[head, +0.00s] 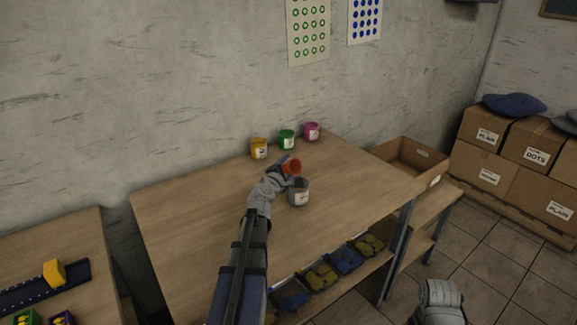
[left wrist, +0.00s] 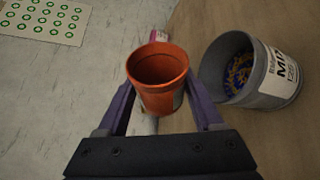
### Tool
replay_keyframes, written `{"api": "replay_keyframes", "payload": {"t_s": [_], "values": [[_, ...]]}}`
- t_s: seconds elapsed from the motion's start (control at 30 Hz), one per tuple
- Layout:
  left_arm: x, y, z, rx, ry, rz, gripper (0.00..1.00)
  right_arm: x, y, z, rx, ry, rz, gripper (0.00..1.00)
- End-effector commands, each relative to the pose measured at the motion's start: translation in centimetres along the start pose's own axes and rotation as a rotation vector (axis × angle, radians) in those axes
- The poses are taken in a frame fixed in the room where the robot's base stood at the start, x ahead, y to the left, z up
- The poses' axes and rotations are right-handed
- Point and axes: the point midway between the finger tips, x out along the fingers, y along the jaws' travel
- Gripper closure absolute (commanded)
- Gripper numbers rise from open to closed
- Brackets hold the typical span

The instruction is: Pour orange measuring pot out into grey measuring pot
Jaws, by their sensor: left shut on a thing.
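The orange measuring pot (head: 292,166) is held above the table, just up and left of the grey measuring pot (head: 299,195), which stands on the table with a white label. My left gripper (head: 286,168) is shut on the orange pot. In the left wrist view the orange pot (left wrist: 160,80) sits between the two fingers, its mouth facing the camera and its inside showing no contents I can make out. The grey pot (left wrist: 268,75) is to its right, apart from it, with blue and yellow bits inside. My right gripper (head: 440,298) is at the lower right, its fingertips not clear.
Yellow (head: 259,149), green (head: 287,139) and pink (head: 312,131) pots stand along the table's back edge. An open cardboard box (head: 405,165) is beyond the table's right end. The wooden table (head: 190,215) is clear on its left and front.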

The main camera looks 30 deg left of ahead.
Motion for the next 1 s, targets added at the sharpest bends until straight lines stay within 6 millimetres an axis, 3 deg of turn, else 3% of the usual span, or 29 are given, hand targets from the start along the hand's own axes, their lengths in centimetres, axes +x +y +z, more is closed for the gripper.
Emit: {"api": "replay_keyframes", "payload": {"t_s": [0.27,0.6,1.0], "values": [[0.0,0.1,0.0,-0.016,0.000,-0.007,0.90,-0.2,0.0,0.0,0.000,0.000,0.000,0.50],[0.0,0.5,-0.1,-0.258,0.001,-0.107,0.90,-2.4,0.2,0.1,0.000,0.000,0.000,0.50],[0.0,0.5,0.0,-0.332,0.000,-0.138,0.90,-2.9,0.3,0.2,0.000,0.000,0.000,0.50]]}}
